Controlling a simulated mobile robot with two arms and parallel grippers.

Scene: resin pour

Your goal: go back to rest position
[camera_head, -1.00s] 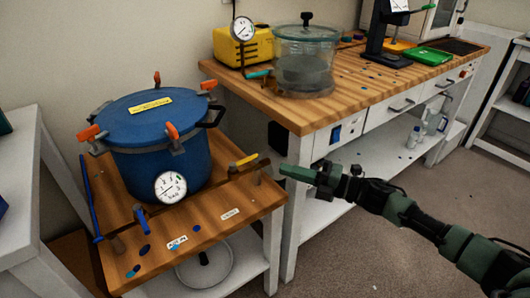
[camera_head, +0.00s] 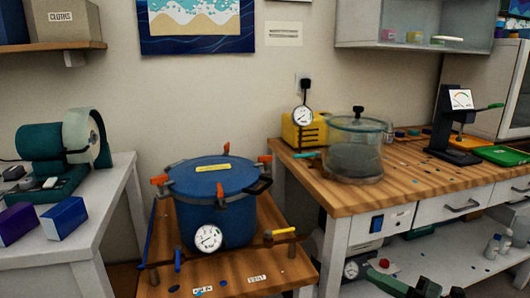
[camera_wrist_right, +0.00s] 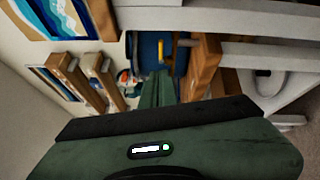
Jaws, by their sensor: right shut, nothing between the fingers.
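My right gripper (camera_head: 378,276) shows at the bottom edge of the head view, in front of the workbench's lower shelf. It is shut and empty, apart from everything. In the right wrist view its green fingers (camera_wrist_right: 158,90) lie together, pointing toward the blue pressure pot, which is partly hidden there. My left gripper is not in view. The blue pot (camera_head: 232,205) stands upright with its lid on, orange clamps around the rim and a round gauge (camera_head: 208,238) at its front. It sits on a low wooden stand (camera_head: 230,285), left of my right gripper.
The wooden workbench (camera_head: 400,183) holds a clear vacuum chamber (camera_head: 355,150), a yellow pump (camera_head: 300,132), a dark gauge stand (camera_head: 455,130) and a green tray (camera_head: 500,155). A white table (camera_head: 95,245) with a green machine and boxes stands left. Bottles (camera_head: 492,246) sit on the lower shelf.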

